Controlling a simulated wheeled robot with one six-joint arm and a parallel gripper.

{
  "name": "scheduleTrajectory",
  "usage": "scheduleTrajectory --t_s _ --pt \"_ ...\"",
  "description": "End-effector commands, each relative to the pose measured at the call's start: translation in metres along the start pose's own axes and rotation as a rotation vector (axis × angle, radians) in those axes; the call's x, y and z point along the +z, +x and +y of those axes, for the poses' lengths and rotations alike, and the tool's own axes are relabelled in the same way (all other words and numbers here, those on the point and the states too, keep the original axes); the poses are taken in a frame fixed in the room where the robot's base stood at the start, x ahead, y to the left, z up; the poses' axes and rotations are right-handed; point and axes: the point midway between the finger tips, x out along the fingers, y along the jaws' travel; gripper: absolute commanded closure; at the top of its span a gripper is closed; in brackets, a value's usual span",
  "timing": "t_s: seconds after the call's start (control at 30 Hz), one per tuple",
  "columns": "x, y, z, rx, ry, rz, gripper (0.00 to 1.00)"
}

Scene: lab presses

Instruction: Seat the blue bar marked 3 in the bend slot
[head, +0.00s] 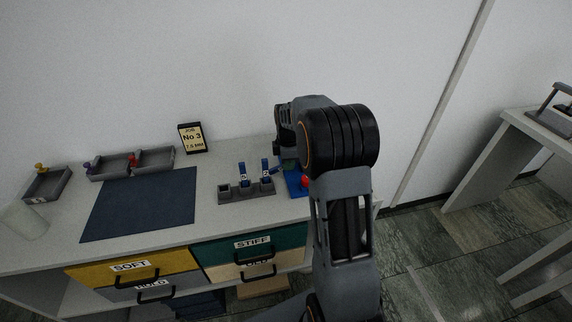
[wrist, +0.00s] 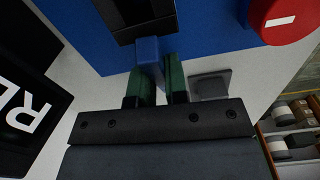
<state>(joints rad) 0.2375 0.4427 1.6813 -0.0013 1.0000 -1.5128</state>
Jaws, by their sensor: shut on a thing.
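My gripper (wrist: 160,85) is shut on a blue bar (wrist: 149,52) between its green fingers in the wrist view. The bar's number does not show there. The bar's far end is at the edge of a black slotted block (wrist: 139,18) on a blue machine; I cannot tell whether it is inside. In the head view my arm hides the gripper and most of the blue machine (head: 292,183). A grey rack (head: 248,190) left of it holds two upright blue bars (head: 242,171) with white marks; its left socket looks empty.
A job card (head: 191,138) reads No 3. Grey trays (head: 130,164) with small coloured items stand at the back left. A dark blue mat (head: 140,204) lies clear on the bench.

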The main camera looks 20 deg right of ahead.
Motion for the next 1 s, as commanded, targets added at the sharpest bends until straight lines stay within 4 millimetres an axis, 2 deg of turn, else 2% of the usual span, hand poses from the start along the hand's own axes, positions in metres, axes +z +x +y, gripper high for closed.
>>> scheduleTrajectory --t_s 0.5,0.7,1.0 --pt "0.0 -0.081 0.002 0.004 0.0 0.0 1.0" --pt "0.0 -0.096 0.002 0.001 0.0 0.0 1.0" --pt "0.0 -0.099 0.002 0.001 0.0 0.0 1.0"
